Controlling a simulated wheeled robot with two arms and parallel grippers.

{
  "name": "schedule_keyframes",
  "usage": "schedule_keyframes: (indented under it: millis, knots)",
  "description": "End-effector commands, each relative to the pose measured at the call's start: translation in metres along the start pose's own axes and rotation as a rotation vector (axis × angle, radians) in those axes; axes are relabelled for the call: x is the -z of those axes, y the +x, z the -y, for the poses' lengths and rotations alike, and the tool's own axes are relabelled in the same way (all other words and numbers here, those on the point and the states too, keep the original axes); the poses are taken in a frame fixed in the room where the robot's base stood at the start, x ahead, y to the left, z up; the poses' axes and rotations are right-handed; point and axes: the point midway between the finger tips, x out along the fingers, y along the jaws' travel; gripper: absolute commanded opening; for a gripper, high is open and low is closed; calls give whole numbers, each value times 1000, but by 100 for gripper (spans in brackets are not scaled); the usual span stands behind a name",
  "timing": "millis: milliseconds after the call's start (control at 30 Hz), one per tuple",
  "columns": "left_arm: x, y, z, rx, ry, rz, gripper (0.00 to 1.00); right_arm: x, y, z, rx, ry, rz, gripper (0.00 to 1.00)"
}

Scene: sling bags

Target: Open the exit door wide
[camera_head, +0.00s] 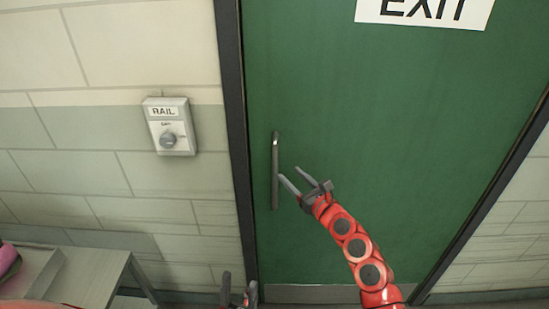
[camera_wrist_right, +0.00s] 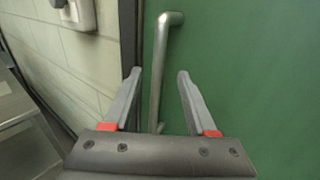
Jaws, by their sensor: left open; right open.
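The green exit door (camera_head: 400,120) stands shut in its dark frame, with a white EXIT sign (camera_head: 424,10) near the top. A vertical metal bar handle (camera_head: 275,165) is on the door's left side. My right gripper (camera_head: 293,177) is open just right of the handle's lower half in the head view. In the right wrist view the handle (camera_wrist_right: 160,70) shows beyond and between the two open fingers (camera_wrist_right: 157,88); I see no grip on it. My left gripper (camera_head: 239,284) is at the bottom edge, low in front of the door's left side, open and empty.
A white box labelled RAIL with a round knob (camera_head: 168,139) is on the block wall left of the door. A grey table (camera_head: 95,270) stands at the lower left, with a pink thing (camera_head: 8,260) at its edge. The black door frame (camera_head: 232,130) runs close left of the handle.

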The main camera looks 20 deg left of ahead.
Motion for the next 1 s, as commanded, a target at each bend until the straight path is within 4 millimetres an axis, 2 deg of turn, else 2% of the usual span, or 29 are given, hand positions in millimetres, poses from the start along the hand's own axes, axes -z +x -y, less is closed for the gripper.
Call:
schedule_keyframes:
  millis: [33,200,500,700,1000]
  knots:
    - [0,2,0,0,0,0,50,-5,11,-3,-4,5,5,57]
    - [1,4,0,0,0,0,50,-3,42,-2,-3,5,4,57]
    - [0,-1,0,0,0,0,50,0,82,1,2,5,3,57]
    - [0,-2,0,0,0,0,50,-1,94,-1,-2,1,1,57]
    - [0,-2,0,0,0,0,50,0,95,-2,-3,0,0,57]
